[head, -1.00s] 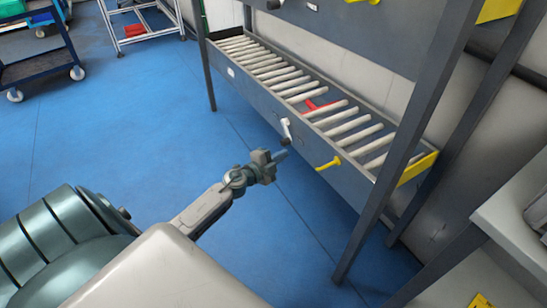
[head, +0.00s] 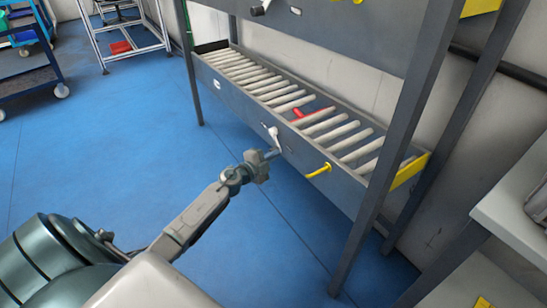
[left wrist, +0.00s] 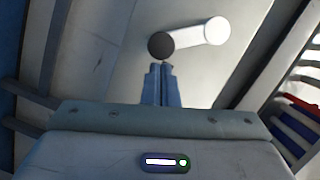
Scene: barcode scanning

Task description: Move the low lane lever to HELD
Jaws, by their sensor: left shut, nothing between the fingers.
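The low lane lever (head: 271,131) is a short white crank with a dark knob, on the front side plate of the low roller lane. In the head view it hangs down, knob end lowest. In the left wrist view the white arm of the lever (left wrist: 200,34) runs from a round pivot at the right to the dark knob (left wrist: 161,45) at the left. My left gripper (head: 278,153) is shut and empty. Its tips (left wrist: 160,68) are right at the knob; whether they touch it I cannot tell. No HELD marking is readable. My right gripper is not in view.
A yellow handle (head: 318,171) sticks out of the same plate, right of the lever. A red piece (head: 298,113) lies among the lane's rollers. A grey rack post (head: 386,170) stands at the right, before a pale counter (head: 515,225).

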